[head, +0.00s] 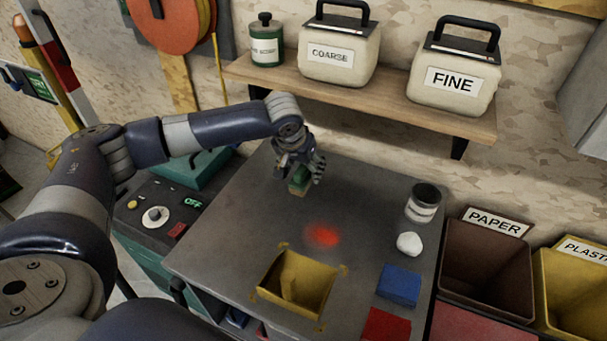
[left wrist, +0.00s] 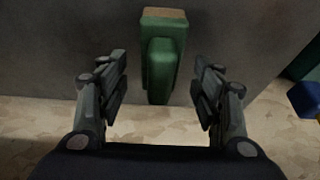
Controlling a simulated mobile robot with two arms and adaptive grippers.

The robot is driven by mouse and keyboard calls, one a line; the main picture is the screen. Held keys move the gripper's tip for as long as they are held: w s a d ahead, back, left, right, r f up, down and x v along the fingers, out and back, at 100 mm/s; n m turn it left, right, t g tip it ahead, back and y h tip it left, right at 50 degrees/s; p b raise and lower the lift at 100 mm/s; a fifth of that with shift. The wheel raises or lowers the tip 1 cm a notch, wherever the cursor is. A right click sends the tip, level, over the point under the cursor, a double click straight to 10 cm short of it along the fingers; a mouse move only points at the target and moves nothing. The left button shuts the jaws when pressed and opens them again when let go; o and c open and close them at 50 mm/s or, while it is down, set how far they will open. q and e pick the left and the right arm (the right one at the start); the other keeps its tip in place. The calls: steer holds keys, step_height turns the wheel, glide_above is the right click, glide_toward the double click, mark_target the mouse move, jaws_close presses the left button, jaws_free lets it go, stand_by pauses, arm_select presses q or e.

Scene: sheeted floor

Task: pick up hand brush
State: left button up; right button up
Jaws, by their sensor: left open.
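The hand brush (head: 298,184) is a small green block with a tan-brown part, on the grey table (head: 225,230) towards its back. In the left wrist view the brush (left wrist: 161,72) lies between the two fingers, with a gap on each side. My left gripper (head: 303,172) is right over the brush and hides part of it in the head view. The left gripper (left wrist: 161,85) is open and holds nothing. I cannot tell how far down the fingers reach around the brush. My right gripper is not in view.
The table also holds a yellow open box (head: 296,284), a jar (head: 423,203), a white lump (head: 409,244), a blue block (head: 399,285) and a red piece (head: 386,325). A shelf (head: 400,104) with canisters overhangs behind. A red glowing spot (head: 322,235) lies mid-table.

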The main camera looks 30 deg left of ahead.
arm_select(q)
steer(key=x, duration=0.2)
steer(key=shift+w+f, duration=0.2)
steer(key=c, duration=1.2)
steer(key=shift+r, duration=0.1)
